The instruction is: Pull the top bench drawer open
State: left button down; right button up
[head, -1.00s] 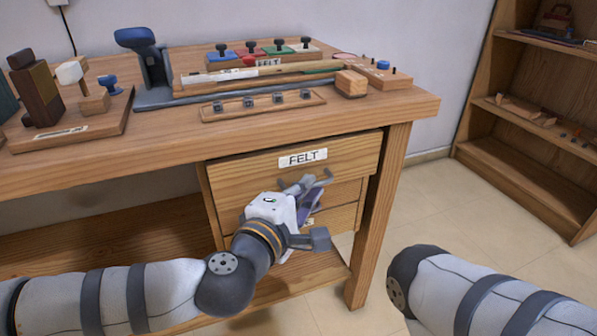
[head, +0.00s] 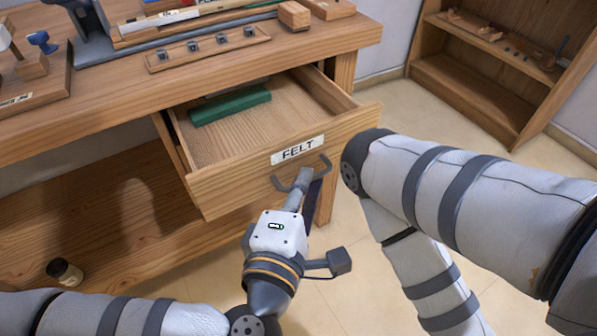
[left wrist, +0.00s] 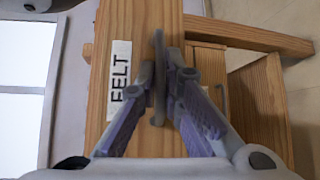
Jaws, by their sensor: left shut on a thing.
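The top bench drawer (head: 225,188), with a white FELT label (head: 297,150), stands pulled out from the bench. Its inside shows, with a green block (head: 231,105) lying towards the back left. A grey bar handle (head: 325,166) is on its front below the label. My left gripper (head: 303,181) is shut on the handle; in the left wrist view its two fingers (left wrist: 168,85) close on both sides of the handle, beside the FELT label (left wrist: 120,80). My right arm is at the right of the head view, but its gripper is not visible.
The bench top (head: 350,32) carries a strip of small grey knobs (head: 208,47) and a wooden block (head: 294,15). A small dark jar (head: 64,271) stands on the lower shelf at left. A wooden shelf unit (head: 470,75) is at back right. Floor is clear between them.

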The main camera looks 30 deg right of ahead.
pick_arm(q)
jog(key=c, duration=1.7)
grip_release()
jog(key=v, duration=1.2)
jog(key=shift+s, duration=0.1)
jog(key=shift+r, duration=0.15)
